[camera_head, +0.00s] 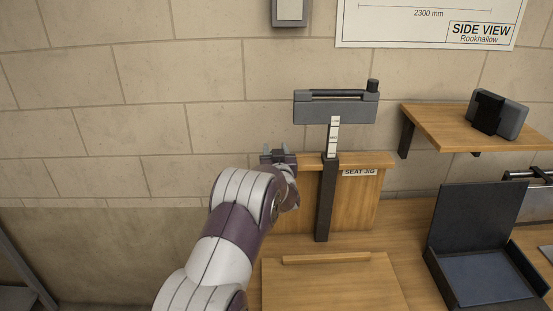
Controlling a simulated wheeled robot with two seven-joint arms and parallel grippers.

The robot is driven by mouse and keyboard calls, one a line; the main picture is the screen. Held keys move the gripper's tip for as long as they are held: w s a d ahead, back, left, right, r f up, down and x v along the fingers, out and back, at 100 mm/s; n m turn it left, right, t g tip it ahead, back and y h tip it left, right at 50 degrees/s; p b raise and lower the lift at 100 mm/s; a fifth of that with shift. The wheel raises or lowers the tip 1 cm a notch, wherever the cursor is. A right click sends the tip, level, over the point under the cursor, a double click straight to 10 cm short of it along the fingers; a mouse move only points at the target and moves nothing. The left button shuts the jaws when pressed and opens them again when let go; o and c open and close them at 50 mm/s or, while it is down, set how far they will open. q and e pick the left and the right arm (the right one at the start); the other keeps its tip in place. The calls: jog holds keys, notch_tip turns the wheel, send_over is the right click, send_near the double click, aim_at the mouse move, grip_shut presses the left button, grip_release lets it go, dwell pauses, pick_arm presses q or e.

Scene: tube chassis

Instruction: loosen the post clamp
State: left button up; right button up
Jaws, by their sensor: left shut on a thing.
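A dark upright post (325,205) stands in front of a wooden panel marked SEAT JIG (359,172). A pale strip with a graduated scale (334,136) rises out of its top and carries a grey block (335,109) with a dark bar and a knob. My left gripper (279,155) is left of the post, near the panel's top edge. It is shut on a part that I take to be the post clamp. The part is mostly hidden by the gripper and wrist. My right gripper is not in view.
A wooden board (335,285) with a raised strip lies on the bench in front of the post. An open dark case (490,277) stands at the right. A wooden shelf (440,125) above it bears a dark block (499,115). The wall left of my arm is bare.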

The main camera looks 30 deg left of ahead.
pick_arm(q)
jog(key=n+g+y, duration=0.1)
jog(key=g+y, duration=0.1)
jog(key=n+g+y+p, duration=0.1)
jog(key=n+g+y, duration=0.1)
jog(key=shift+s+a+r+n+p, duration=0.1)
jog(key=shift+r+n+p, duration=0.05)
jog(key=shift+n+p, duration=0.15)
jog(key=n+g+y, duration=0.1)
jog(key=g, duration=0.1)
jog(key=shift+s+n+g+y, duration=0.1)
jog(key=shift+n+g+y, duration=0.2)
jog(key=shift+n, duration=0.1)
jog(key=n+g, duration=0.1)
jog(key=g, duration=0.1)
jog(key=n+g+y, duration=0.1)
jog(key=n+g, duration=0.1)
jog(key=shift+s+a+f+y, duration=0.15)
jog(key=shift+s+f+y, duration=0.05)
jog(key=shift+y, duration=0.1)
jog(key=shift+s+n+g+b, duration=0.1)
jog(key=shift+n+g+b, duration=0.25)
jog(key=shift+n+g, duration=0.95)
jog(key=shift+r+g, duration=0.25)
jog(key=shift+g, duration=0.35)
jog(key=o, duration=1)
jog(key=shift+a+f, duration=0.1)
jog(key=shift+c, duration=0.2)
